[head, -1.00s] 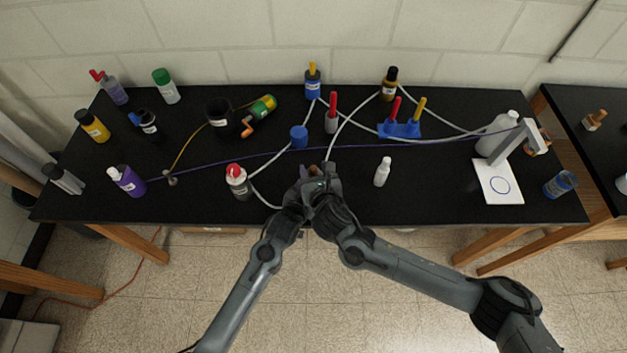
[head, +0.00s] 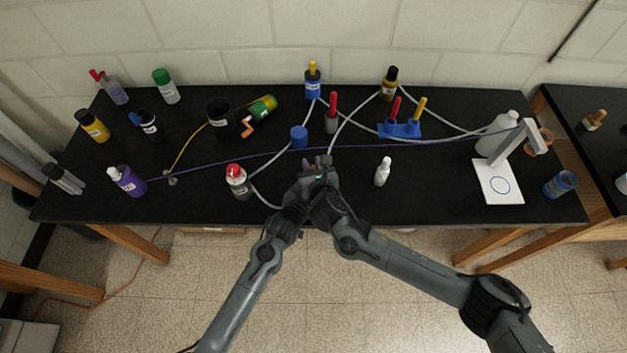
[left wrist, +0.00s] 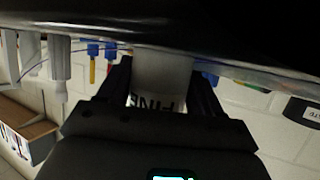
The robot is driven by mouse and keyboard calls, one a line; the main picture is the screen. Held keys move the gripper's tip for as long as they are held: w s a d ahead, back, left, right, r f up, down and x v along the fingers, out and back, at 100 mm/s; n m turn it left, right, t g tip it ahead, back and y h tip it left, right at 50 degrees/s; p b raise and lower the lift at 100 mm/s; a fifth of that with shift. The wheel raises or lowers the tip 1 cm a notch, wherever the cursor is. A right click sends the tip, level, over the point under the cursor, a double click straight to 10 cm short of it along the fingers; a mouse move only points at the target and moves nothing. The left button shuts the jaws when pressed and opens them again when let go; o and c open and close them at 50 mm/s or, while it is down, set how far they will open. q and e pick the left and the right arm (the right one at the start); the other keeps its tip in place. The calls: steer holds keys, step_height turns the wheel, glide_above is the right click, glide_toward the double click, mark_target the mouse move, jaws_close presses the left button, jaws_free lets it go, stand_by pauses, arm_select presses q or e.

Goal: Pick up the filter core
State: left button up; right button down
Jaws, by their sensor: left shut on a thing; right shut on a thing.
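In the left wrist view, a white cylinder (left wrist: 162,72) with black lettering, taken to be the filter core, sits between the two dark fingers of my left gripper (left wrist: 163,92). Its lower lettering is partly hidden by the gripper body. In the head view, my left gripper (head: 307,174) and my right gripper (head: 326,170) meet closely above the front middle of the black table (head: 430,190). Both are shut. What they hold is hidden there by the grippers, and I cannot make out what the right one is shut on.
A red-capped bottle (head: 238,182) stands left of the grippers and a small white bottle (head: 382,171) stands right. A blue-topped item (head: 299,137) is just behind. White tubing (head: 345,124) and a purple line (head: 225,161) cross the table. The front right is fairly clear.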

steer(key=shift+r, duration=0.1)
step_height(320, 180, up, 18)
stand_by(0.7)
arm_select(q)
steer(key=o, duration=1.2)
